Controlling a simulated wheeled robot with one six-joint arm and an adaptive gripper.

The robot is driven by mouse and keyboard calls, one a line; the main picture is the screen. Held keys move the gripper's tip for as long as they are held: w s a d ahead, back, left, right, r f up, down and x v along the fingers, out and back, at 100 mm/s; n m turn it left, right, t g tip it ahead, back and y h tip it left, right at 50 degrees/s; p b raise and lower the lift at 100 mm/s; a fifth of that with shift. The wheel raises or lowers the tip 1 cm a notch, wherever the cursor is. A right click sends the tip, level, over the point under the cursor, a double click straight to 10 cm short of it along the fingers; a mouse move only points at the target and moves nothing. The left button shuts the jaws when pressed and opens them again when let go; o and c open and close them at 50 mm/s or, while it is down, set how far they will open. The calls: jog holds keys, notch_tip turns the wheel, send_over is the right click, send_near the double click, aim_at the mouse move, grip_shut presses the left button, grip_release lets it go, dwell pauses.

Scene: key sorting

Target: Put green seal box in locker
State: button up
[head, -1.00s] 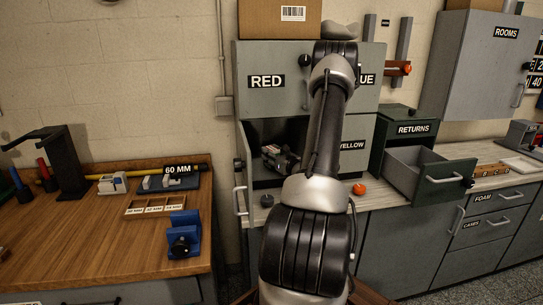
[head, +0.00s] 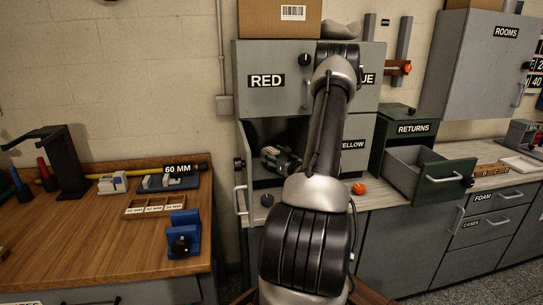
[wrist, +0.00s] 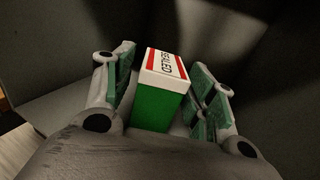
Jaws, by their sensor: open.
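The green seal box (wrist: 152,108), with a white top edged in red and marked "SEALED", stands in the wrist view between the two fingers of my gripper (wrist: 160,82). The fingers are spread, with a visible gap on each side of the box. In the head view my gripper (head: 281,160) is inside the open lower-left compartment of the grey locker (head: 290,93). The box cannot be made out there. In the wrist view the dark compartment walls (wrist: 60,40) surround the box and fingers.
The compartment's door stands open at its left, with a handle (head: 240,200). The RED, BLUE and YELLOW doors look shut. An orange knob (head: 359,188) is by the counter edge. The green RETURNS drawer (head: 440,185) is pulled out at the right.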

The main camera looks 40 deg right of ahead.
jog(key=s+a, duration=0.1)
jog(key=s, duration=0.9)
jog(key=shift+s+a, duration=0.35)
jog(key=shift+a, duration=0.05)
